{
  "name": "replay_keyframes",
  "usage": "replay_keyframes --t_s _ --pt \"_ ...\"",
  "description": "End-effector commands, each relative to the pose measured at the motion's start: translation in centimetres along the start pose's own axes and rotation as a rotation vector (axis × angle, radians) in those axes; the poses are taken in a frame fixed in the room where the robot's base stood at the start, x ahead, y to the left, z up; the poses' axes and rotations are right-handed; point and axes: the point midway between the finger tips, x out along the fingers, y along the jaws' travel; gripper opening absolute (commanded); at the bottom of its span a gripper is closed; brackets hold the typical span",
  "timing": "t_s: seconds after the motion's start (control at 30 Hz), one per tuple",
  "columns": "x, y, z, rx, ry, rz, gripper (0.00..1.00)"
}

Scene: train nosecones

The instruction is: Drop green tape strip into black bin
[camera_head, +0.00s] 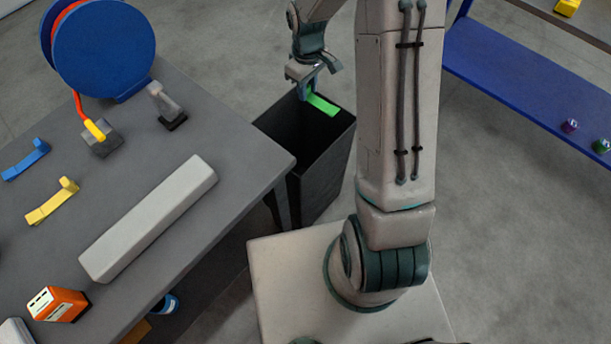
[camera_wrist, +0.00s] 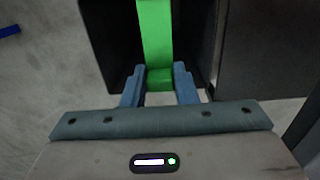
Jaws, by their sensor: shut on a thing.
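A green tape strip (camera_head: 323,104) is held at one end by my gripper (camera_head: 308,92), above the open top of the black bin (camera_head: 325,178). In the wrist view the green strip (camera_wrist: 155,40) reaches away from between the blue fingers of my gripper (camera_wrist: 159,82), which are shut on its near end. The black bin (camera_wrist: 108,45) shows around and behind the strip in that view. The bin stands on the floor beside the grey table. Its inside is dark and its bottom cannot be made out.
The grey table (camera_head: 230,140) at the left carries a blue reel (camera_head: 105,50), a long grey block (camera_head: 150,218), blue and yellow bent pieces (camera_head: 52,201) and an orange box (camera_head: 57,304). A blue shelf (camera_head: 520,75) stands at the right. Open floor lies between.

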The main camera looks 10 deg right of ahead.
Motion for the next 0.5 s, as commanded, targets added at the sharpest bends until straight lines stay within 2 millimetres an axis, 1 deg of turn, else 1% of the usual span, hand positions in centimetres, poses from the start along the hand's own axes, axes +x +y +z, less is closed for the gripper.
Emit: replay_keyframes --t_s 0.03,0.1,0.3,0.4,0.5 --pt "2.6 0.2 -0.4 -0.102 -0.001 -0.002 0.05" --pt "4.2 0.4 -0.9 -0.259 -0.001 -0.002 0.05" --pt "8.6 1.1 -2.4 -0.704 0.001 0.0 0.05" --pt "10.3 1.4 -3.0 -0.9 0.002 0.001 0.05" --pt "11.6 1.6 -3.5 -1.061 0.003 0.004 0.05"
